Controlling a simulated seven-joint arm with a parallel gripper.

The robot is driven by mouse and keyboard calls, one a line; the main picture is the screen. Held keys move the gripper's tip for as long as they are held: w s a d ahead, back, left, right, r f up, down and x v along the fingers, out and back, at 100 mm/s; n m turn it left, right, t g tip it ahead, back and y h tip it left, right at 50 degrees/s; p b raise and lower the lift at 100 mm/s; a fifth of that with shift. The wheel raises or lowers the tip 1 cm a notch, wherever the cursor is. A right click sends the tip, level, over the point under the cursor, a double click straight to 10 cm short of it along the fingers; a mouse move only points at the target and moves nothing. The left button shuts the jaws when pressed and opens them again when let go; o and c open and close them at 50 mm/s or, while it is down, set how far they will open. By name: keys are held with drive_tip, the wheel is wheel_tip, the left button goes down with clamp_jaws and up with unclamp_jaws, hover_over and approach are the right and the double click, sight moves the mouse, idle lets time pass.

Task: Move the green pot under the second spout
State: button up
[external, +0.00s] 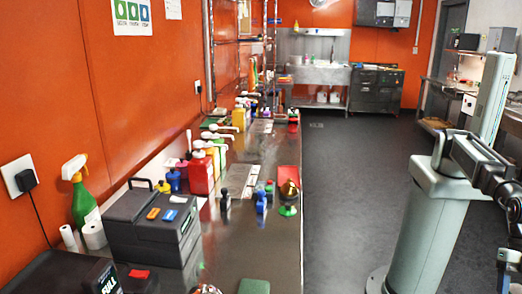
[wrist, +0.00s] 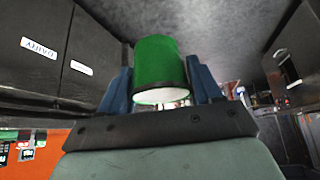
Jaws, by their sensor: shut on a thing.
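The green pot (wrist: 160,62) is between the two blue fingers of my gripper (wrist: 162,80) in the wrist view. The fingers are shut on it from both sides. Its near end shows a white face. I cannot make out the held pot in the external view, where part of my arm runs off the right edge. Several pump bottles with white spouts stand in a row along the left wall, among them a red bottle (external: 200,175) near the front. I cannot tell which spout is the second.
The long dark counter (external: 235,240) holds a dark box (external: 150,225), a green spray bottle (external: 82,200), small blue bottles (external: 261,203) and a green-and-gold item (external: 288,208). Open grey floor (external: 345,190) lies right of it. Dark cabinets (wrist: 35,45) show in the wrist view.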

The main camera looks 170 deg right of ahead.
drive_tip(key=s+d+r+m+g+h, duration=0.1)
drive_tip(key=s+d+m, duration=0.1)
drive_tip(key=s+d, duration=0.65)
drive_tip(key=s+d+r+m+h, duration=0.15)
drive_tip(key=s+d, duration=0.25)
drive_tip(key=d, duration=1)
drive_tip(key=s+d+r+m+g+h, duration=0.1)
drive_tip(key=s+d+r+m, duration=0.15)
drive_tip(key=s+d, duration=0.65)
drive_tip(key=s+d+r+m+g+h, duration=0.15)
drive_tip(key=s+d+m, duration=0.45)
drive_tip(key=s, duration=0.8)
drive_tip(key=s+d+r+m+g, duration=0.1)
drive_tip(key=s+d+m+g, duration=0.2)
drive_tip(key=s+d, duration=0.9)
drive_tip(key=d, duration=0.7)
drive_tip(key=s+d, duration=0.1)
drive_tip(key=d, duration=0.8)
drive_tip(key=s+d, duration=0.1)
drive_tip(key=d, duration=0.7)
drive_tip(key=shift+d+f, duration=0.15)
drive_tip(key=shift+d, duration=0.1)
drive_tip(key=shift+d+f, duration=0.25)
drive_tip(key=shift+d, duration=0.65)
drive_tip(key=shift+d+f, duration=0.2)
drive_tip(key=shift+d, duration=0.7)
drive_tip(key=shift+f, duration=0.35)
